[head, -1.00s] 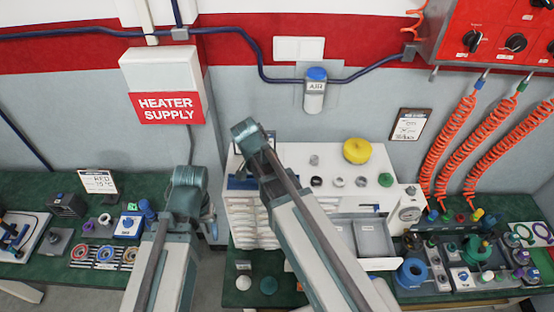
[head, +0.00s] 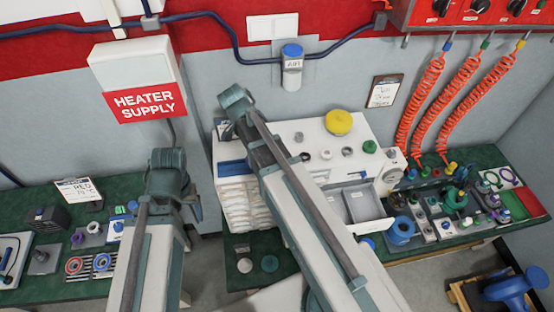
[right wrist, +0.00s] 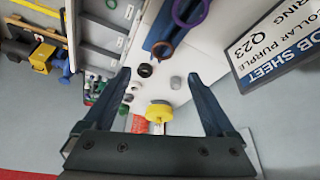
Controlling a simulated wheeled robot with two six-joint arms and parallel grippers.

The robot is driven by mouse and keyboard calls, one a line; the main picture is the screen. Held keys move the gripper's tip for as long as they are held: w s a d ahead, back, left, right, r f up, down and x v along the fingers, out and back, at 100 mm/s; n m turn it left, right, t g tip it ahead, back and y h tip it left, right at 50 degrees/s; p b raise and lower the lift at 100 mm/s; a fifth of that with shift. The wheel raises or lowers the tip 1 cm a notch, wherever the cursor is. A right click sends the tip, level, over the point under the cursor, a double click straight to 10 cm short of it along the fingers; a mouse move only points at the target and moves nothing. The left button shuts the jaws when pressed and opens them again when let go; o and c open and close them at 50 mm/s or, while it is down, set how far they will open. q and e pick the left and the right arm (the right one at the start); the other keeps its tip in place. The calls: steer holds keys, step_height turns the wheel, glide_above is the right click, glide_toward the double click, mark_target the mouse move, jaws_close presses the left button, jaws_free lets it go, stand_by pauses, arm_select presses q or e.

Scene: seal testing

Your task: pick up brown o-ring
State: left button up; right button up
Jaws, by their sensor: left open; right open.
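In the right wrist view, a brown o-ring (right wrist: 162,50) is at the near end of a blue holder (right wrist: 168,22), with a purple ring (right wrist: 190,10) beyond it. My right gripper (right wrist: 158,73) is open and empty; the brown ring appears between and beyond its fingertips, apart from them. In the head view the blue holder (head: 233,168) is on the left of the white cabinet top, and I cannot make out the brown ring there, behind my right arm. My left gripper (head: 170,175) is open, left of the cabinet, with its fingers mostly hidden.
The white cabinet top (head: 290,130) also bears a yellow cylinder (head: 338,122) and several small collars. A job sheet (right wrist: 275,40) stands close to the holder. Green benches with fittings (head: 445,205) lie on both sides. Orange coiled hoses (head: 420,95) hang at the right.

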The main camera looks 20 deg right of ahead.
steer(key=b+x, duration=0.4)
steer(key=x, duration=0.1)
steer(key=shift+d+f, duration=0.15)
steer(key=shift+f, duration=0.1)
steer(key=b+x, duration=0.5)
steer(key=shift+w+f, duration=0.1)
steer(key=shift+w, duration=0.25)
steer(key=c, duration=1.4)
